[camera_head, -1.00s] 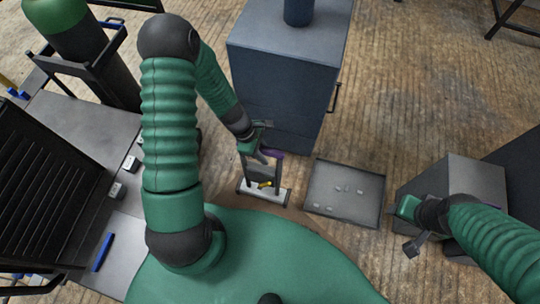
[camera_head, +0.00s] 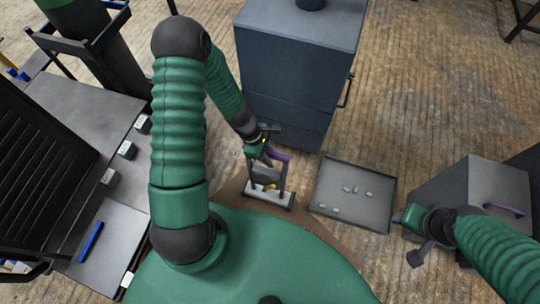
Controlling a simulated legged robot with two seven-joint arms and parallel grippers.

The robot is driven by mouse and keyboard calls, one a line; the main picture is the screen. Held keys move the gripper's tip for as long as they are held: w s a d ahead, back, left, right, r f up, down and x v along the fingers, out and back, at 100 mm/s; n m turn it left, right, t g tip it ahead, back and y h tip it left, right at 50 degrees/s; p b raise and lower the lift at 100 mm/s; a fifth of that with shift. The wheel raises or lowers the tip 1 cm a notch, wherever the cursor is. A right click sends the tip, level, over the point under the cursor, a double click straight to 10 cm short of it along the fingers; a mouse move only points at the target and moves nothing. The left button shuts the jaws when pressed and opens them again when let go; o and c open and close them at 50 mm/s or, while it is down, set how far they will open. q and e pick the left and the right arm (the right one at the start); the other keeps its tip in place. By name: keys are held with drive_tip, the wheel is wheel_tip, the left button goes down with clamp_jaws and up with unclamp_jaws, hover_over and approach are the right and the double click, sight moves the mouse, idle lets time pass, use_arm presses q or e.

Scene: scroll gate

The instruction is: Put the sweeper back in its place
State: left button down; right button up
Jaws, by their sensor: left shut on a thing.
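The sweeper (camera_head: 279,157), of which a curved purple part shows, is at my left gripper (camera_head: 265,143). The gripper is shut on it, though the grip itself is small and partly hidden. Just below is a small dark upright stand (camera_head: 267,178) with a pale base and yellow bits. The sweeper overlaps the top of the stand in this view; I cannot tell whether they touch. My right gripper (camera_head: 414,236) is at the lower right beside a grey box, its two fingers apart and nothing seen between them.
A shallow grey tray (camera_head: 335,170) with several small pale pieces lies right of the stand. A tall blue-grey cabinet (camera_head: 290,75) stands behind. The grey box (camera_head: 440,190) at right has a purple handle (camera_head: 505,209). A grey bench (camera_head: 85,95) is at left.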

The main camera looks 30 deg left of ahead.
use_arm(q)
drive_tip(key=shift+f, duration=0.4)
idle(0.4)
drive_tip(key=c, duration=1.2)
unclamp_jaws()
drive_tip(key=shift+o, duration=0.4)
drive_tip(key=shift+f, duration=0.1)
drive_tip(key=shift+a, duration=0.1)
